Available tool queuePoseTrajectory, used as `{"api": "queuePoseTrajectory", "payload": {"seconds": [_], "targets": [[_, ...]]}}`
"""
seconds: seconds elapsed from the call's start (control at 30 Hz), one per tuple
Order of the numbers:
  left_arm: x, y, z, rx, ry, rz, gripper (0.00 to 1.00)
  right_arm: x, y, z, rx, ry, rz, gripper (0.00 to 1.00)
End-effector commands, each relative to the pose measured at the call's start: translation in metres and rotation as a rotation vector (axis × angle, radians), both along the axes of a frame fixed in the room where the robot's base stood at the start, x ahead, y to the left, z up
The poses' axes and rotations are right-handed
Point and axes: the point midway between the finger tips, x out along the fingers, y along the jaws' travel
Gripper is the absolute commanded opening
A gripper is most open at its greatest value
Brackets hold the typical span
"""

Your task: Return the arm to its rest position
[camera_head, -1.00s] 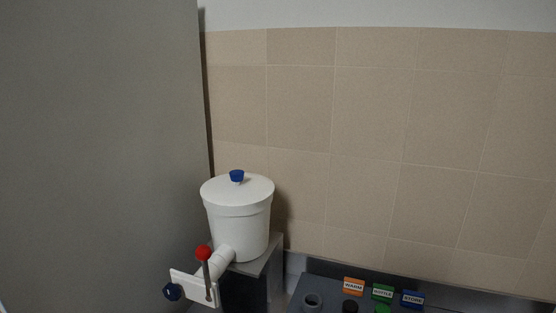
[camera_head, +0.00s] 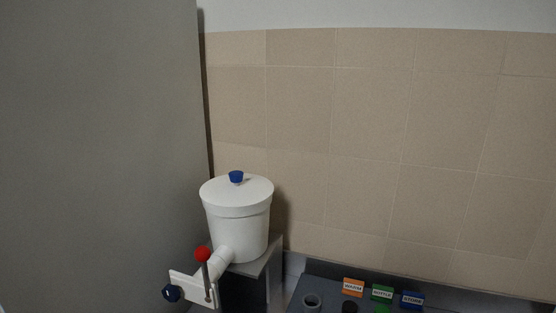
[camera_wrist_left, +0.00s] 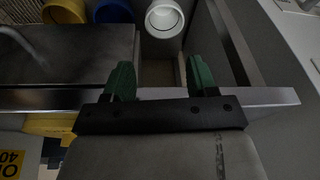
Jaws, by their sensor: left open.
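My left gripper (camera_wrist_left: 158,82) shows in the left wrist view, its two green fingers spread apart with nothing between them. It is over a metal edge (camera_wrist_left: 270,96), with a narrow gap beyond the fingertips. My left arm does not show in the head view. My right gripper is in neither view.
A white lidded tank (camera_head: 237,222) with a blue knob stands on a grey stand. Its outlet has a red-knobbed lever (camera_head: 203,255). A dark panel holds orange, green and blue labels (camera_head: 412,299). Yellow, blue and white round openings (camera_wrist_left: 164,18) lie beyond the gripper.

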Motion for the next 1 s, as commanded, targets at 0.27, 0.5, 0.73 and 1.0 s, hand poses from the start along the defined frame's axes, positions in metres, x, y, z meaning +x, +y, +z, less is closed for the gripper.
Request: {"api": "queuePoseTrajectory", "payload": {"seconds": [0.27,0.5,0.73,1.0], "targets": [[-0.025,0.003,-0.133,0.007,0.065,-0.011,0.58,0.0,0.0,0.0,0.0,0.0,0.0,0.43],[-0.096,0.014,-0.241,0.014,0.123,-0.024,0.58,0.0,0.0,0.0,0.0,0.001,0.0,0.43],[-0.166,0.027,-0.291,0.02,0.16,-0.034,0.58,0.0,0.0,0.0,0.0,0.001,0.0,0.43],[-0.19,0.032,-0.301,0.022,0.169,-0.038,0.58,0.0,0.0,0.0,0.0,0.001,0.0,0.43]]}}
